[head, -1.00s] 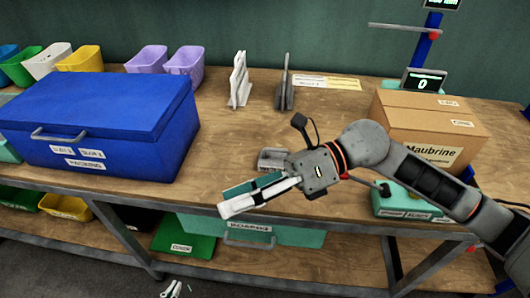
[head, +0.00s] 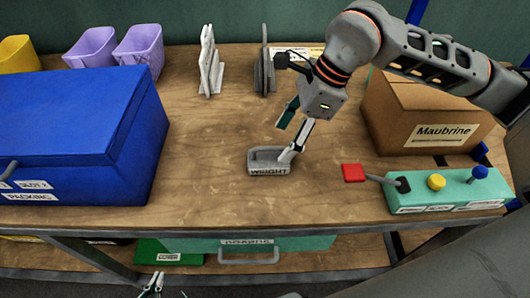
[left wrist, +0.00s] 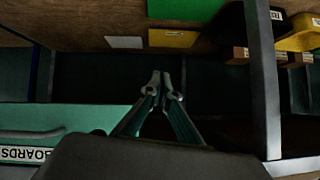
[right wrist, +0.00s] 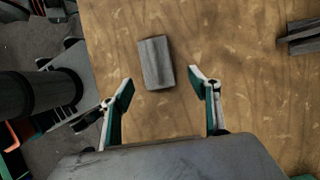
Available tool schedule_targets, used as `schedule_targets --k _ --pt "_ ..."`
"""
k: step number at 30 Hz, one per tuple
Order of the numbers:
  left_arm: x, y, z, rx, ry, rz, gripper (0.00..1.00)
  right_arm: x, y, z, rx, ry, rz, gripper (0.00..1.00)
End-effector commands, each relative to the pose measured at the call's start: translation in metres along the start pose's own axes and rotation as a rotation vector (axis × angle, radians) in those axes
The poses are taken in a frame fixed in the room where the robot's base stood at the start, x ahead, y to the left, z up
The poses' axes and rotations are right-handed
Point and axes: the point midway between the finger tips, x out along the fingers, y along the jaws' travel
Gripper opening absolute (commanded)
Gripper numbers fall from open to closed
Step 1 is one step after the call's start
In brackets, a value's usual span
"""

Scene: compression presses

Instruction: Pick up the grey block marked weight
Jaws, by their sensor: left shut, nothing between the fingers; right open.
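The grey block marked weight (head: 262,170) lies on the wooden table in the head view, its label facing front. It also shows in the right wrist view (right wrist: 155,63), just beyond the fingertips and roughly between their lines. My right gripper (head: 283,142) is open and empty; one pale finger overlaps the block's right end in the head view, and the dark finger is further back. I cannot tell whether it touches the block. My left gripper (head: 152,286) is shut and empty, low in front of the table; it also shows in the left wrist view (left wrist: 161,82).
A blue lidded case (head: 75,120) stands left of the block. A red pad (head: 353,173) and a teal control box (head: 450,190) are to the right, with a cardboard box (head: 420,115) behind. Pale and dark upright racks (head: 210,75) stand behind. The wood left of the block is clear.

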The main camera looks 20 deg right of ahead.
Motion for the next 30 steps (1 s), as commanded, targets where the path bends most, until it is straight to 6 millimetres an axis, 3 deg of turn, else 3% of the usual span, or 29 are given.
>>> schedule_targets --k 15,26,30 --pt "-0.001 0.006 0.016 0.002 -0.024 0.007 0.00 0.065 0.005 0.004 0.000 -0.001 0.007 0.61" --pt "0.002 0.001 0.008 0.006 -0.010 -0.001 0.00 0.072 0.004 0.005 0.000 -0.001 0.002 0.61" --pt "0.002 0.001 0.008 0.006 -0.009 -0.001 0.00 0.072 0.004 0.005 0.000 -0.001 0.002 0.25"
